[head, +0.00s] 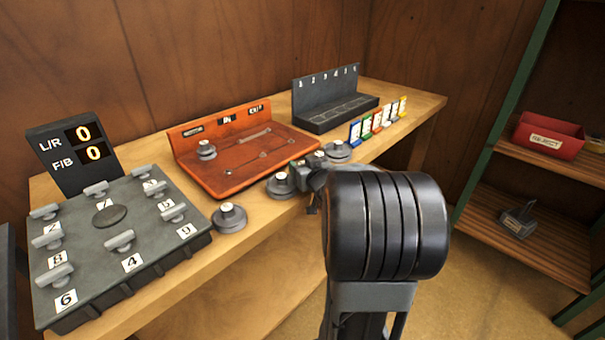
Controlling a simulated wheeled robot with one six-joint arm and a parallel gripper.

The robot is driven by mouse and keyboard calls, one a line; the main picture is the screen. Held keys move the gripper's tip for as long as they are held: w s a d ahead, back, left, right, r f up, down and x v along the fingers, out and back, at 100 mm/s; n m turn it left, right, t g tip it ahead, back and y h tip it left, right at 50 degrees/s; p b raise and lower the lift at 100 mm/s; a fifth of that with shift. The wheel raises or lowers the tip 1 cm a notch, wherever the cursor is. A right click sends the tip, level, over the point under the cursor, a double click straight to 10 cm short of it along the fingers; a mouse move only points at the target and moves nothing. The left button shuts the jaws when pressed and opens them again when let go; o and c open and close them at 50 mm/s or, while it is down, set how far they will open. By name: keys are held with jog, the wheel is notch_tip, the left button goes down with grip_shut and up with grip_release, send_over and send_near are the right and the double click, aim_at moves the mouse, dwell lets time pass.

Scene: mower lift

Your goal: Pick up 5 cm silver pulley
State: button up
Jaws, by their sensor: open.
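Several grey-silver pulleys with raised hubs stand along the front of the wooden bench. One pulley (229,218) is near the keyed panel, another (280,186) is at the front edge of the red tray, and a third (337,151) is farther right. A pulley (206,150) also sits on the red tray (232,182). I cannot tell which one is 5 cm. My gripper (308,172) is beside the row of pulleys, open, and partly hidden behind my dark arm joint. Whether it touches a pulley is unclear.
A dark panel (100,270) with numbered keys and an L/R, F/B display (78,152) stands at left. A black slotted rack (332,108) and coloured cards (376,122) are at the back right. A shelf at right holds a red REJECT bin (548,136).

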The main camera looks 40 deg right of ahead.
jog(key=shift+c, duration=0.3)
jog(key=c, duration=1)
jog(key=shift+o, duration=0.2)
